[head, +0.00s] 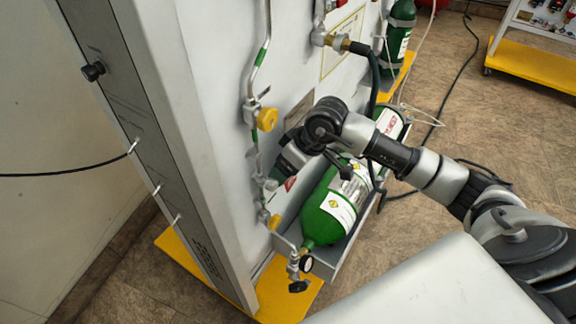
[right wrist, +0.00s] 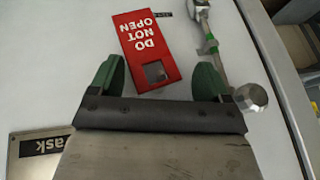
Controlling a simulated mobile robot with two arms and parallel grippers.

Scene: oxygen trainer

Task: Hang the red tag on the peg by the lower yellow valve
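The red tag (right wrist: 140,42), lettered DO NOT OPEN, is flat or nearly flat against the white panel in the right wrist view, lettering upside down there. A grey shape shows in its hole; I cannot tell if it is the peg. The tag shows small and partly hidden in the head view (head: 290,183). My right gripper (right wrist: 159,72) is open, its green fingers apart on both sides of the tag's hole end, with visible gaps. In the head view the right gripper (head: 284,168) is at the panel, above the lower yellow valve (head: 274,222). My left gripper is out of view.
The upper yellow valve (head: 267,118) and its pipe run close left of my right gripper. A green cylinder (head: 326,211) lies below my arm. In the right wrist view, a silver knob (right wrist: 250,97) is beside the right finger and a lettered plate (right wrist: 38,150) is at lower left.

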